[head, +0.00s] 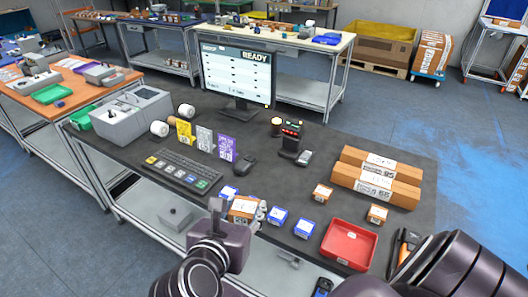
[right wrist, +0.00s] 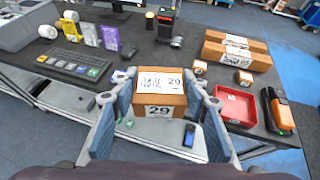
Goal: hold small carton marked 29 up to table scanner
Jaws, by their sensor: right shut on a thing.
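My right gripper (head: 240,211) is shut on the small carton marked 29 (head: 243,205), a brown box with a white label. In the right wrist view the carton (right wrist: 160,82) sits between the two blue-grey fingers of my right gripper (right wrist: 160,104), with 29 showing on its top label and on its near face. It is held at the table's near edge. The table scanner (head: 291,140), a black upright unit with red lights, stands further back and right, apart from the carton. It also shows at the top of the right wrist view (right wrist: 166,22). My left gripper is not in view.
Two small orange cartons (head: 322,193), long brown cartons (head: 384,182) and a red tray (head: 349,244) are to the right. A keyboard (head: 178,171), upright cards (head: 205,140) and a monitor (head: 237,75) stand left and behind.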

